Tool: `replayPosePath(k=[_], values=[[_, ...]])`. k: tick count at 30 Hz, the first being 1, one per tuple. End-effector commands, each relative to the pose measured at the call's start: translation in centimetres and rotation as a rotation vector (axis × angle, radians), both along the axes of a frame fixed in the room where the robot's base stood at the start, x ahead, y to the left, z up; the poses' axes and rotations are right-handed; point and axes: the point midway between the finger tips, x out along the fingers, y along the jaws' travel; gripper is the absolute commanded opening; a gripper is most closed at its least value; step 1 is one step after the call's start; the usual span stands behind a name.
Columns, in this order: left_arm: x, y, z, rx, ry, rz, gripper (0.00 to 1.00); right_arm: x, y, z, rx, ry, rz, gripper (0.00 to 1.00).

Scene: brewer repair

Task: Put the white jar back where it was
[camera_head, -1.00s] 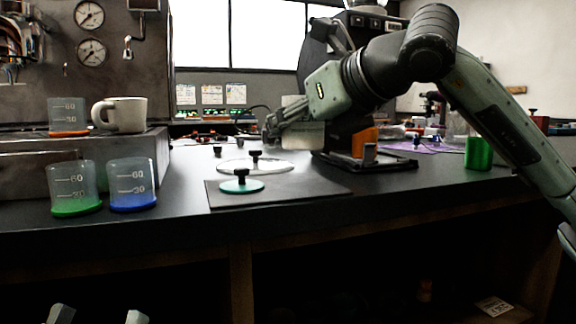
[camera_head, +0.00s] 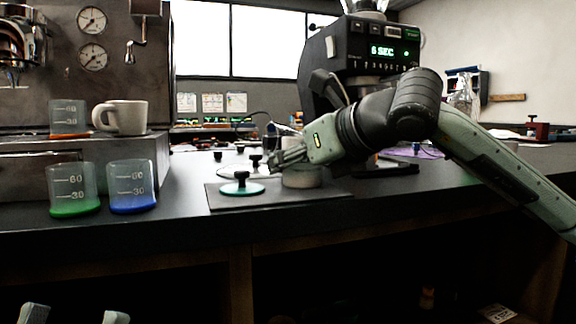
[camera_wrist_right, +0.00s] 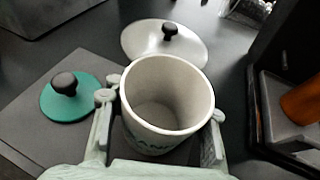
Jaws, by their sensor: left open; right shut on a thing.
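The white jar (camera_head: 303,177) is in my right gripper (camera_head: 284,158), upright and lidless, at the right part of the dark mat (camera_head: 222,203). I cannot tell whether its base touches the mat. In the right wrist view the jar (camera_wrist_right: 168,95) is empty, with dark lettering on its side, and the fingers (camera_wrist_right: 161,107) close on it from both sides. A white lid with a black knob (camera_wrist_right: 165,42) lies just beyond it. A teal lid (camera_head: 241,188) lies on the mat to its left. My left gripper (camera_head: 75,315) is open and empty, low in front of the counter.
Beakers with a green base (camera_head: 73,190) and a blue base (camera_head: 132,187) stand at the left. A white mug (camera_head: 122,117) sits on the espresso machine. The grinder (camera_head: 362,55) stands behind my right arm. The counter between beakers and mat is clear.

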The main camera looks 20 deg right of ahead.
Motion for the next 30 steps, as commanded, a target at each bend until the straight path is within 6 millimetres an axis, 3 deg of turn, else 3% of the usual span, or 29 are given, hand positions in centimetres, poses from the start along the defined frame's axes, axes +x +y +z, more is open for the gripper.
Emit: replayPosePath(k=[1, 2, 9, 21, 30], values=[[-0.1, 0.1, 0.0, -0.002, -0.008, 0.001, 0.63, 0.0, 0.0, -0.1, 0.001, -0.002, 0.000, 0.02], [-0.1, 0.1, 0.1, -0.003, -0.012, 0.001, 0.63, 0.0, 0.0, -0.1, 0.000, 0.000, 0.000, 0.40], [0.0, 0.1, 0.1, -0.002, -0.010, 0.002, 0.63, 0.0, 0.0, 0.0, 0.000, 0.001, 0.000, 0.67], [0.4, -0.2, 0.0, 0.008, 0.034, -0.002, 0.63, 0.0, 0.0, 0.4, 0.000, 0.001, 0.000, 0.67], [0.6, -0.3, -0.4, 0.015, 0.053, -0.004, 0.63, -5.4, -1.9, 2.6, -0.002, -0.004, -0.002, 0.67]])
